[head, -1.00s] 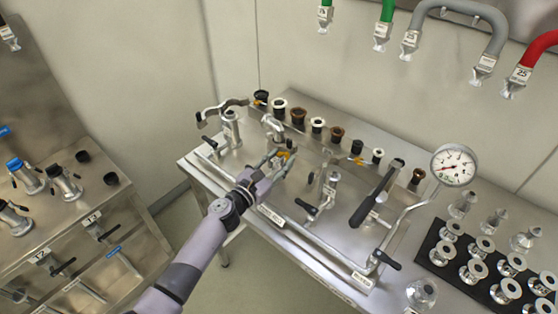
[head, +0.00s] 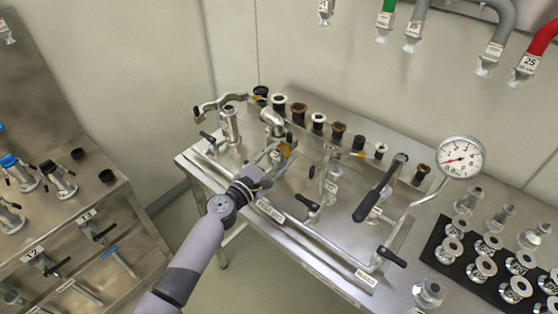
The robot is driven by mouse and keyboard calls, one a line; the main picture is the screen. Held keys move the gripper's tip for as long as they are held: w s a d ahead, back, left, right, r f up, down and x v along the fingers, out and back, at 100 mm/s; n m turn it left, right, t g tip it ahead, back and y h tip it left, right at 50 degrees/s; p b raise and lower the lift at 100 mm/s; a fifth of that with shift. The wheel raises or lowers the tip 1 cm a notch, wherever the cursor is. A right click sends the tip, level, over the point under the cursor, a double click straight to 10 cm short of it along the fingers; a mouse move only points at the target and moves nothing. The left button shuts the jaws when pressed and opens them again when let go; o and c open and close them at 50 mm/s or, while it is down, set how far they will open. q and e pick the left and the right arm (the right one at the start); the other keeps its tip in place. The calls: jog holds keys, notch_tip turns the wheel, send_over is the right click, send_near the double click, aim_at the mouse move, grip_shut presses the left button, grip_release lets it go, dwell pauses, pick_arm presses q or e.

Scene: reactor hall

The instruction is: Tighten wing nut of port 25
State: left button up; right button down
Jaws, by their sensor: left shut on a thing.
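My left gripper (head: 277,153) reaches over the front edge of the bench panel. Its fingers are shut at a small brass-yellow part (head: 291,150), which looks like the wing nut of a clamp. This sits just below a silver elbow fitting (head: 271,119) on the panel. The fingers partly hide the clamp and the port under it, and I cannot read a port number there. A tag reading 25 hangs on the end of the red hose (head: 538,50) at the upper right. My right gripper is not in view.
A pressure gauge (head: 461,158) and a black-handled lever (head: 377,192) stand right of the gripper. Several black, white and brown caps line the panel's back. A black mat (head: 436,243) with metal fittings lies at the right. Another steel console (head: 110,235) stands at the left.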

pick_arm(q)
jog(key=m+b, duration=0.1)
jog(key=m, duration=0.1)
jog(key=m+b, duration=0.1)
jog(key=m, duration=0.1)
jog(key=shift+f+b, duration=0.25)
jog(key=shift+b, duration=0.1)
jog(key=shift+m+h+b, duration=0.3)
jog(key=shift+m+b, duration=0.95)
jog(key=shift+m, duration=0.55)
jog(key=shift+r, duration=0.1)
jog(key=o, duration=1.2)
jog(key=v, duration=1.2)
jog(key=shift+a+r, duration=0.1)
